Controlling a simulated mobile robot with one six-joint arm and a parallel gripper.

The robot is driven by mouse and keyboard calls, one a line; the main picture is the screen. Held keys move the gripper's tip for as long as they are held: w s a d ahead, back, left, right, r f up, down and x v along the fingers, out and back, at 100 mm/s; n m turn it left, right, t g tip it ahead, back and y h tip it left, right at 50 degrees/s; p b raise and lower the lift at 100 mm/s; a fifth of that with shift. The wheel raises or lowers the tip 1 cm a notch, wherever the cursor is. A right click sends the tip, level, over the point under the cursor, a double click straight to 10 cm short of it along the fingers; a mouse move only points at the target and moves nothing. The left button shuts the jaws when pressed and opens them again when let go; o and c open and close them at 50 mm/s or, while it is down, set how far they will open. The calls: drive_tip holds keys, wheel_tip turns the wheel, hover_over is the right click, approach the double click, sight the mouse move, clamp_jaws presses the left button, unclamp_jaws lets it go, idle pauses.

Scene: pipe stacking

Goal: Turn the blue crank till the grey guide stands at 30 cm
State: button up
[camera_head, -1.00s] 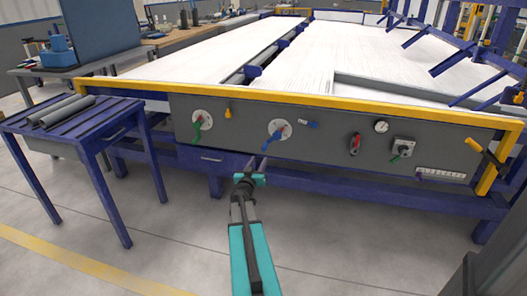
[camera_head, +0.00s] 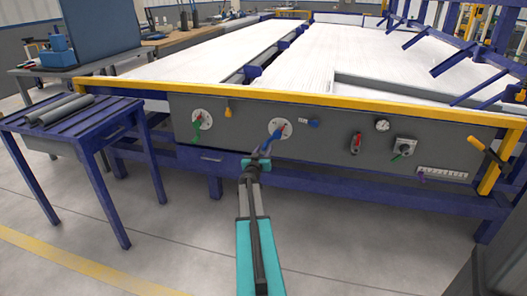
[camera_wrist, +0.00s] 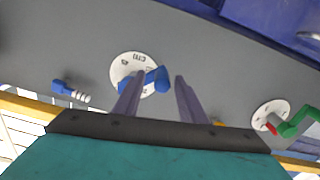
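The blue crank (camera_head: 275,132) sits on a round white dial on the table's grey front panel. In the wrist view the crank (camera_wrist: 152,79) shows in front of its dial, near the fingertips and between them in the picture. My gripper (camera_head: 260,154) is just below and left of the crank in the head view. In the wrist view my gripper (camera_wrist: 160,82) has its two fingers apart with nothing clearly held; I cannot tell if they touch the crank. A long grey bar, seemingly the grey guide (camera_head: 420,90), lies on the white tabletop at right. Its position reading is not legible.
A green crank (camera_head: 196,128) on its own dial is to the left. A small blue handle (camera_head: 309,123), red handle (camera_head: 356,143) and gauge (camera_head: 382,125) are to the right. A side table (camera_head: 85,120) with grey pipes stands at left. The floor in front is clear.

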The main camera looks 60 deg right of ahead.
sight(271, 141)
drive_tip(key=shift+x, duration=1.2)
clamp_jaws()
drive_tip(key=shift+s+a+f, duration=0.1)
drive_tip(key=shift+a, duration=0.55)
drive_tip(key=shift+d, duration=0.5)
drive_tip(key=shift+d+r, duration=0.1)
drive_tip(key=shift+r, duration=0.15)
